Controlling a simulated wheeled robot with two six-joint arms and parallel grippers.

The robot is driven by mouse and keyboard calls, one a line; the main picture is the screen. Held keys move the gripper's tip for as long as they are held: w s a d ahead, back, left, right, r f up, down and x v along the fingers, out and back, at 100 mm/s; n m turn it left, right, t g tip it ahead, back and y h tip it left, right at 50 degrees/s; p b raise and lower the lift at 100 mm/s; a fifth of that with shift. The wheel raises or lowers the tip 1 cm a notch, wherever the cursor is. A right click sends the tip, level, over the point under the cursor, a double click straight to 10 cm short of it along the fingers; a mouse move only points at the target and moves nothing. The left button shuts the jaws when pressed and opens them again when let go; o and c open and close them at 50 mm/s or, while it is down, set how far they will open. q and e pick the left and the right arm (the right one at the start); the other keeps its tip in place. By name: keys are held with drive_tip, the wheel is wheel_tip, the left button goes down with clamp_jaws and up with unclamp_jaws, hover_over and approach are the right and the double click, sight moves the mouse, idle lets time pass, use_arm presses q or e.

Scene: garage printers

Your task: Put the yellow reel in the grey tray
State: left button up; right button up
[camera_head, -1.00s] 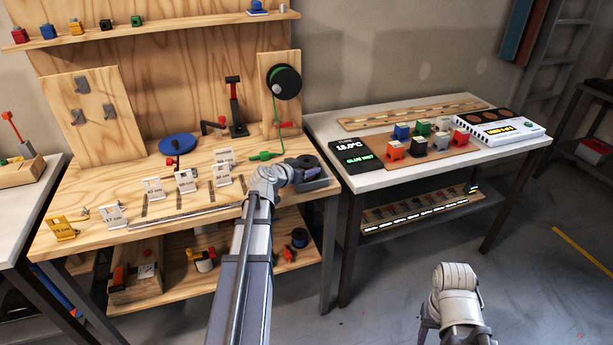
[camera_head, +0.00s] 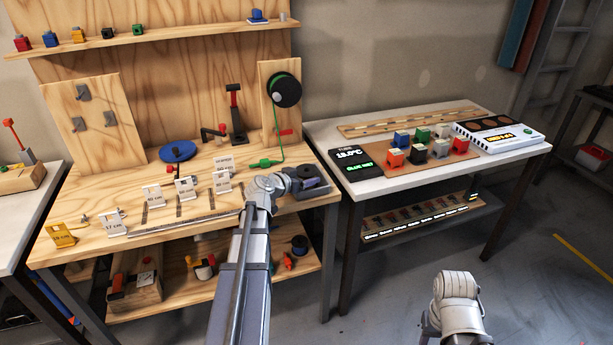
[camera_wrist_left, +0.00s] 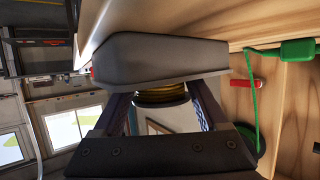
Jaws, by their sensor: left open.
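The yellow reel (camera_wrist_left: 160,95) shows yellow winding between dark flanges in the left wrist view. It is at the grey tray (camera_wrist_left: 155,62), which hides part of it; I cannot tell if it rests fully inside. In the head view the dark tray (camera_head: 317,188) stands at the right end of the wooden bench, with the dark reel (camera_head: 307,172) at its top. My left gripper (camera_wrist_left: 162,106) is open, with one finger on each side of the reel. In the head view my left wrist hides part of the tray. Only my right arm shows, lower right; its jaws are not visible.
A green plug (camera_head: 260,163) and its cord lie behind the tray, leading up to a large black reel (camera_head: 286,90). Number cards (camera_head: 186,188) stand to the left. A white table (camera_head: 350,190) with several coloured blocks is on the right, beyond a gap.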

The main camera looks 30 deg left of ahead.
use_arm(q)
drive_tip(key=p+v, duration=0.3)
drive_tip(key=v, duration=0.8)
drive_tip(key=shift+w, duration=0.1)
